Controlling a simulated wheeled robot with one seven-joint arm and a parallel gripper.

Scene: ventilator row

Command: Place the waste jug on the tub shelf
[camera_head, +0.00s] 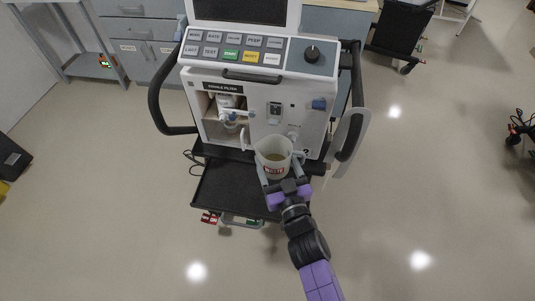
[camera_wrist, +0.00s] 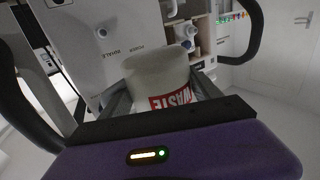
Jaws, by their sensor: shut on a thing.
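The waste jug (camera_head: 273,158) is a whitish, open-topped jug with a red "WASTE" label. My gripper (camera_head: 279,176) is shut on it, with one finger on either side. The jug is upright in front of the ventilator's lower front, over the back part of a black shelf (camera_head: 230,190); I cannot tell whether it touches the shelf. In the wrist view the jug (camera_wrist: 158,75) fills the middle, between my fingers, with its label facing me. No part is marked as the tub shelf in these views; the black shelf is the one below the ventilator.
The ventilator (camera_head: 255,100) stands behind the jug, with an open filter compartment (camera_head: 222,112) on its left. Black side handles (camera_head: 160,110) flank it. A red tag (camera_head: 209,218) hangs at the shelf's front edge. The floor around is mostly clear.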

